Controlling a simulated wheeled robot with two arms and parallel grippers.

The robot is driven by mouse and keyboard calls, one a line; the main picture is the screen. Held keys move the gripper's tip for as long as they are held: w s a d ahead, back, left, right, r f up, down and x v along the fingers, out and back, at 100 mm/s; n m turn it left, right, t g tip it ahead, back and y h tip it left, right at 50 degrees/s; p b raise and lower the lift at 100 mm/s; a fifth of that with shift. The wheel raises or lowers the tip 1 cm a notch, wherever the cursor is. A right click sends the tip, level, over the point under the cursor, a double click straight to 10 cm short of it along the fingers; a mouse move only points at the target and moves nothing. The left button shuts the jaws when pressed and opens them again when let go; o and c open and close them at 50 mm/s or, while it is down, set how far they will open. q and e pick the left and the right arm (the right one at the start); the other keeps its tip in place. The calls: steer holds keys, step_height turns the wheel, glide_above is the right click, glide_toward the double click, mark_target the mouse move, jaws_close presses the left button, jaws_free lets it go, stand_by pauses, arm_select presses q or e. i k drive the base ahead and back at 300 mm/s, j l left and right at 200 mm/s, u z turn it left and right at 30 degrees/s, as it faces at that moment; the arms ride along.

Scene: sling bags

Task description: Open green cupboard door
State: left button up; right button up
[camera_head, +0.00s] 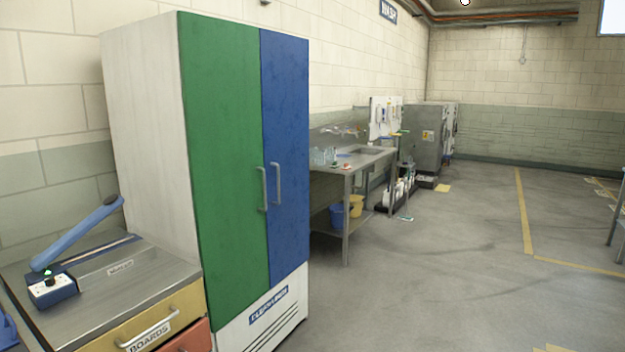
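A tall white cupboard stands on the left side of the head view. Its green door (222,165) is the left one and looks shut. A pale vertical handle (262,189) sits near the green door's right edge. The blue door (285,150) beside it also looks shut, with its own handle (277,183) at its left edge. Neither of my grippers shows in this view.
A drawer unit (150,268) with a blue-handled tool (80,232) on top stands left of the cupboard's front. A metal sink table (360,165) stands beyond the cupboard. The grey floor (430,270) to the right is largely clear.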

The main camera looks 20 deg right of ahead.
mark_target(220, 65)
steer(key=z, duration=0.3)
steer(key=i+l, duration=0.1)
steer(key=i, duration=0.35)
steer(key=i+l, duration=0.1)
steer(key=i, duration=0.3)
steer(key=u, duration=0.05)
